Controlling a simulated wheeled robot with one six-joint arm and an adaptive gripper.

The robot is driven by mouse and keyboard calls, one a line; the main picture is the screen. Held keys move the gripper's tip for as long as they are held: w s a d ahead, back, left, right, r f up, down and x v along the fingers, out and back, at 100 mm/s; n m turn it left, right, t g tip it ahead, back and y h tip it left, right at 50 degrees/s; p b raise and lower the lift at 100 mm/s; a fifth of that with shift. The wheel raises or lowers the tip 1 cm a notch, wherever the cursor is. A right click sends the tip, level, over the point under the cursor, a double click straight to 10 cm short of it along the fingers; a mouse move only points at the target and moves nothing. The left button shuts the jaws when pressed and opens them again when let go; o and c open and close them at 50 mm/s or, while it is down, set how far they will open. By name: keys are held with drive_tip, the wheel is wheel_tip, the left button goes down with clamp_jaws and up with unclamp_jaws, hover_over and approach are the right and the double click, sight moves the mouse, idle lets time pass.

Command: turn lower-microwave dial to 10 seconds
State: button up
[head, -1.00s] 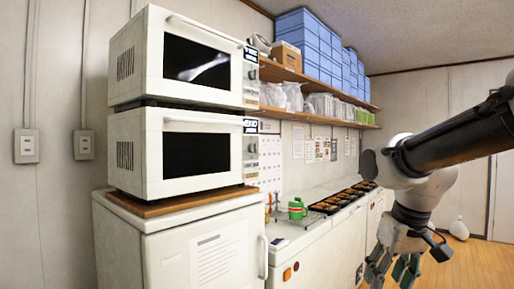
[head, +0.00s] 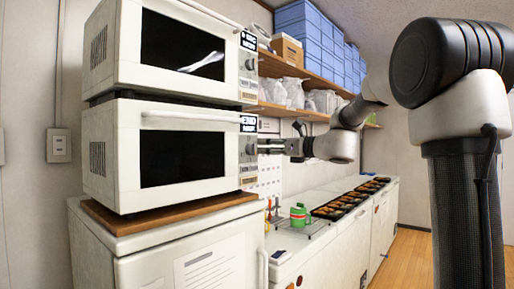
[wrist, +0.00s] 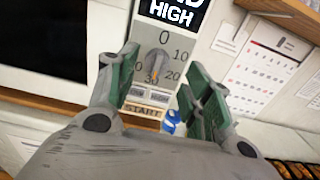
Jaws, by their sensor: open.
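The lower microwave (head: 210,190) is white with a dark door window and sits under a similar upper microwave (head: 207,83). Its grey dial (wrist: 158,64) shows in the wrist view, below a black display and among the marks 0, 10, 20 and 30. An orange mark shows at the dial's lower end, near the 30; I cannot tell the exact setting. My gripper (wrist: 161,78) is open, with one green-padded finger on each side of the dial in the wrist view. In the head view my gripper (head: 272,147) is level with the lower microwave's control panel. Contact with the dial cannot be told.
Wooden shelves (head: 300,72) with blue boxes and bags run along the wall behind my arm. A counter with a green container (head: 299,214) and dark food trays (head: 340,206) lies below. A white wall calendar (wrist: 262,52) hangs right of the panel in the wrist view.

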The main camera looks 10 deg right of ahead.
sight(255, 146)
drive_tip(key=x, duration=0.5)
drive_tip(key=shift+w+a, duration=0.25)
drive_tip(key=c, duration=0.9)
